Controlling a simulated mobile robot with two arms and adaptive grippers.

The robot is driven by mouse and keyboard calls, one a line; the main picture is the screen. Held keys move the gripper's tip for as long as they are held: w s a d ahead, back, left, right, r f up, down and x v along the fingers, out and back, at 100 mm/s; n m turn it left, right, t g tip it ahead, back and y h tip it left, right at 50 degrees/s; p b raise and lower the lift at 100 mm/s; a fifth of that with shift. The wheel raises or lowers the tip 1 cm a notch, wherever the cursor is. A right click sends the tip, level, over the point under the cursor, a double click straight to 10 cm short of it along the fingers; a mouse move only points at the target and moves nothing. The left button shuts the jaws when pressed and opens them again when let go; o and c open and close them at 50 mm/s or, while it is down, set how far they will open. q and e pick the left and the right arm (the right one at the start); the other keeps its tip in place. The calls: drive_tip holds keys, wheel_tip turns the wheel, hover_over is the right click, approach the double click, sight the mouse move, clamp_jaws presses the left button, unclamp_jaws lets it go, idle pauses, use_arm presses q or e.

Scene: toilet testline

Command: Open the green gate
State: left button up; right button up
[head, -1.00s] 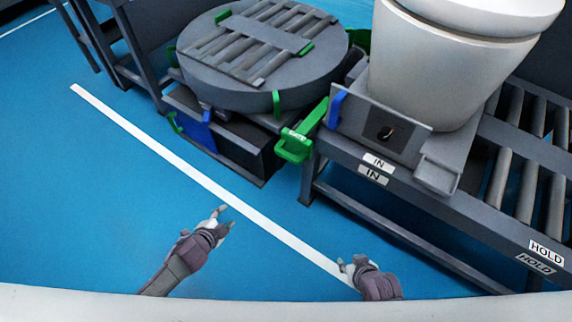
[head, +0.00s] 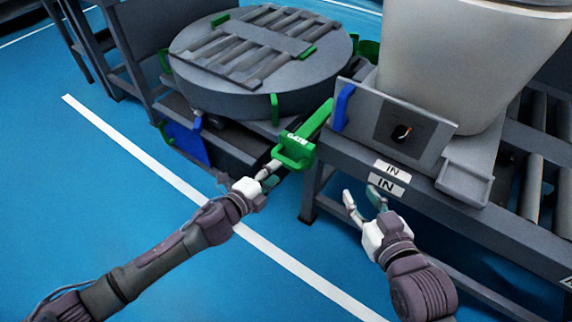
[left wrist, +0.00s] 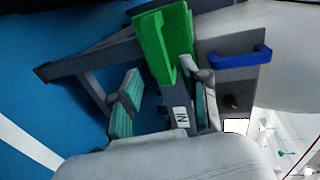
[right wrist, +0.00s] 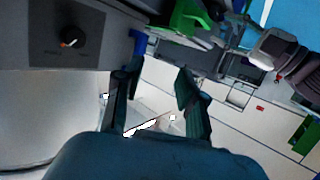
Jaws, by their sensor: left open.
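The green gate (head: 320,122), with a GATE label and a loop handle (head: 293,158), sticks out between the round turntable and the IN station. In the left wrist view the green gate (left wrist: 166,40) is ahead, above the gap between the fingers and close to the right-hand finger. My left gripper (head: 246,175) is open, with one fingertip beside the handle; I cannot tell whether they touch. My right gripper (head: 362,196) is open and empty, low in front of the IN station. In the right wrist view the green gate (right wrist: 186,18) shows at the top.
The round turntable (head: 225,85) with rollers stands behind the gate. The IN station (head: 360,130) has a knob and a blue handle (head: 343,107), and a white toilet (head: 450,65) stands on it. A roller conveyor (head: 530,185) is at right. The blue floor is clear at left.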

sight(284, 164)
use_arm(q)
drive_tip(key=b+x, duration=0.1)
drive_tip(key=x, duration=0.5)
drive_tip(key=shift+a, duration=0.1)
drive_tip(key=shift+w+d+b, duration=0.2)
drive_tip(key=shift+w+b, duration=0.05)
drive_tip(key=shift+b, duration=0.05)
use_arm(e)
wheel_tip(284, 164, up, 8)
drive_tip(key=a+t+y, duration=0.1)
drive_tip(key=t, duration=0.4)
drive_tip(key=shift+w+a+y, duration=0.25)
drive_tip(key=shift+w+y, duration=0.15)
drive_tip(key=shift+w, duration=0.05)
use_arm(q)
clamp_jaws()
drive_tip(key=shift+f, duration=0.1)
